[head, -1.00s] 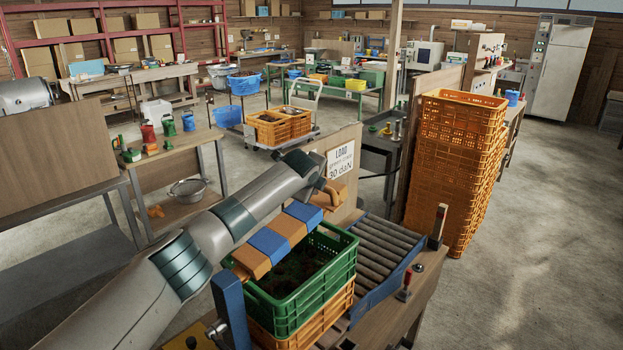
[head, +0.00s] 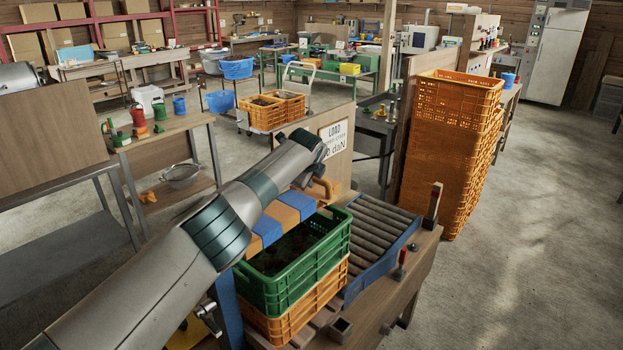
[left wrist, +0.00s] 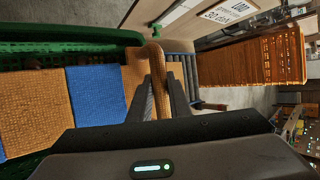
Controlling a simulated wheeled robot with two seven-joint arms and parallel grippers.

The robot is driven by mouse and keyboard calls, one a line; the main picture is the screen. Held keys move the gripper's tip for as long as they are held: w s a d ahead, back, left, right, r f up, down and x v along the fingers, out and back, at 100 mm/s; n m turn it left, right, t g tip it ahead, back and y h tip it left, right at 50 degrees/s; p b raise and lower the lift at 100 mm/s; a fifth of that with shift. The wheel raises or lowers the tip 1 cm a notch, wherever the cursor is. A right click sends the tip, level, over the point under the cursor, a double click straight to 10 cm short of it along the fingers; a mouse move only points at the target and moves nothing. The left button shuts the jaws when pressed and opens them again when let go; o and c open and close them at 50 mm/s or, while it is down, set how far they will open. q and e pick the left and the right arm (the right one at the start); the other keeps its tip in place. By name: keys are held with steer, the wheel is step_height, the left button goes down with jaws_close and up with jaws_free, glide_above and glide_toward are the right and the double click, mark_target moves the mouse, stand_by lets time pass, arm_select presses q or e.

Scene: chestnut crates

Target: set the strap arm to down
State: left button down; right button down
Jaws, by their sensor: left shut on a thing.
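The strap arm (head: 289,207), a bar banded in blue and tan, spans over the open top of the green crate (head: 310,269) of dark contents. Its tan handle (head: 327,188) is at the far right end. My left gripper (head: 318,174) is at that handle; my own arm hides the fingers and the strap arm's near part in the head view. In the left wrist view, the fingers (left wrist: 160,92) are closed on the tan handle (left wrist: 157,60), with the bands (left wrist: 95,95) to the left. Whether the bar touches the crate rim cannot be told. My right gripper is out of view.
The green crate stands on an orange crate (head: 300,312). A roller conveyor (head: 372,228) with a blue side rail lies to the right. A wooden panel with a load sign (head: 337,137) stands behind, and a tall orange crate stack (head: 450,150) behind right. Floor at right is clear.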

arm_select(q)
steer(key=c, duration=1.6)
jaws_free()
steer(key=shift+c, duration=0.2)
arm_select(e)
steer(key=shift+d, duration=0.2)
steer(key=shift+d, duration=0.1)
arm_select(q)
steer(key=shift+s+r, duration=0.1)
steer(key=shift+r, duration=0.1)
